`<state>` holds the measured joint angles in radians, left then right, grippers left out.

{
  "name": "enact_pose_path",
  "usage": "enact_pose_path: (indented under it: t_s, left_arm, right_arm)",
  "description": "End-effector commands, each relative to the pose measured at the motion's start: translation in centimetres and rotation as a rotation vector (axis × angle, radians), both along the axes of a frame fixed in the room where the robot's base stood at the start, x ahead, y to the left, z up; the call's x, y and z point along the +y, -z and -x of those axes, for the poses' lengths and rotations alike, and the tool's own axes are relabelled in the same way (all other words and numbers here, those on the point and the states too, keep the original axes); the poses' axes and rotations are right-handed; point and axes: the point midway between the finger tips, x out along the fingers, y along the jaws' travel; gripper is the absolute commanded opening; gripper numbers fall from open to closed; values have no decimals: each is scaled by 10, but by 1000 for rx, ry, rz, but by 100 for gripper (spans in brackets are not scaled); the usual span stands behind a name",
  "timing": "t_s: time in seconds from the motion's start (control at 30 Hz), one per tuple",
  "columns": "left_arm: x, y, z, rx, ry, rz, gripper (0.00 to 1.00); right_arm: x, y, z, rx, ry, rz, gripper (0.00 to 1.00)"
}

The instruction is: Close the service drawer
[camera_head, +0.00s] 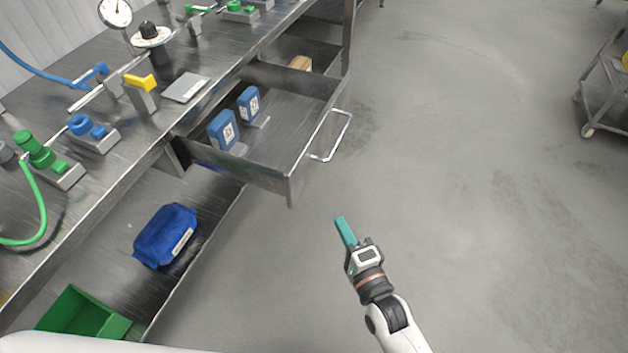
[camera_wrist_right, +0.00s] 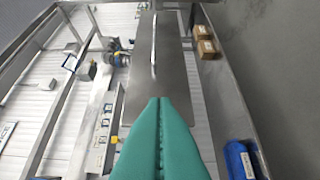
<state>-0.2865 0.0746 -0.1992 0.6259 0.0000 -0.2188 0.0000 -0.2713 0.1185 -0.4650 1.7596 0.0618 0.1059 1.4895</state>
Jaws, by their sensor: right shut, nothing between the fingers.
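The service drawer (camera_head: 262,176) is a grey metal drawer pulled out from under the workbench, standing open. Its bar handle (camera_head: 330,137) is on the front at the right. Two blue packs with white labels (camera_head: 223,130) stand inside. My right gripper (camera_head: 345,230), with teal fingers, is shut and empty over the floor, nearer the camera than the handle and apart from the drawer. The right wrist view shows the shut fingers (camera_wrist_right: 159,102) pointing toward a grey panel with a bright bar (camera_wrist_right: 154,45), which looks like the drawer front and handle. My left gripper is not in view.
The metal workbench (camera_head: 50,212) carries valves, hoses and a gauge (camera_head: 115,12). A blue bag (camera_head: 165,236) and a green bin (camera_head: 82,316) are on the lower shelf. A cart (camera_head: 603,100) stands far right. The floor (camera_head: 480,200) right of the drawer is clear.

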Motion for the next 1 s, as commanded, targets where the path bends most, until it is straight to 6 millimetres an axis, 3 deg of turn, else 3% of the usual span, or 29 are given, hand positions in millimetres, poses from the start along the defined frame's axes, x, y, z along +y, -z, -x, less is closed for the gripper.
enact_pose_path:
  t_s: [0.23,0.53,0.73,1.0]
  left_arm:
    - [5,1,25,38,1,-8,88]
    - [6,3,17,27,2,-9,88]
    - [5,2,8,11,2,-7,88]
    - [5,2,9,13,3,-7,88]
  right_arm:
    - [16,-3,-32,-3,1,-5,0]
    - [45,-2,-89,-3,0,-4,0]
    - [72,-1,-97,1,1,-4,0]
    - [83,-1,-100,0,1,-2,0]
